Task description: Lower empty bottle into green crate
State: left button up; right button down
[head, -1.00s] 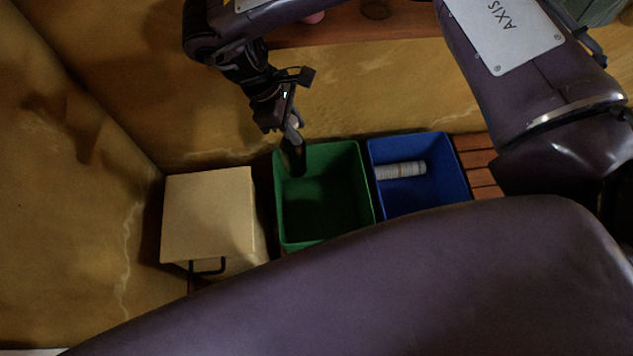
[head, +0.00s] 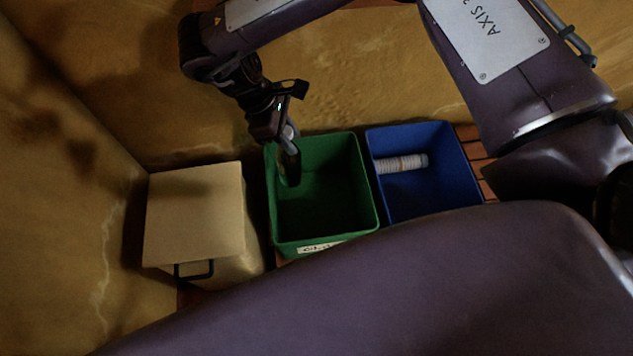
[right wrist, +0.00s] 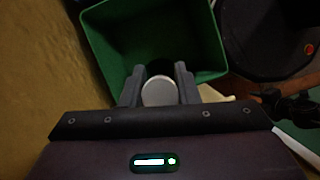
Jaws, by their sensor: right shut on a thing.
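The empty bottle (head: 289,171) is dark and hangs roughly upright from my right gripper (head: 289,146). Its lower part is over or just inside the left side of the green crate (head: 361,178); I cannot tell its exact depth. In the right wrist view the two fingers of my right gripper (right wrist: 159,84) are shut on the bottle, whose round, pale end (right wrist: 159,92) faces the camera. The green crate (right wrist: 108,45) opens beyond them, and the part of it I see looks empty. My left gripper is not in view.
A blue crate (head: 453,178) stands right of the green one, with a pale ribbed cylinder (head: 401,163) in it. A beige bin (head: 195,215) with a black handle stands to the left. A yellowish wall (head: 350,85) rises close behind the crates.

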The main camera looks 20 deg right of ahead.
jog(key=shift+d, duration=0.1)
dwell(0.3)
jog(key=shift+s+d+p, duration=0.15)
jog(key=shift+d+p, duration=0.05)
jog(key=shift+p, duration=0.25)
dwell(0.3)
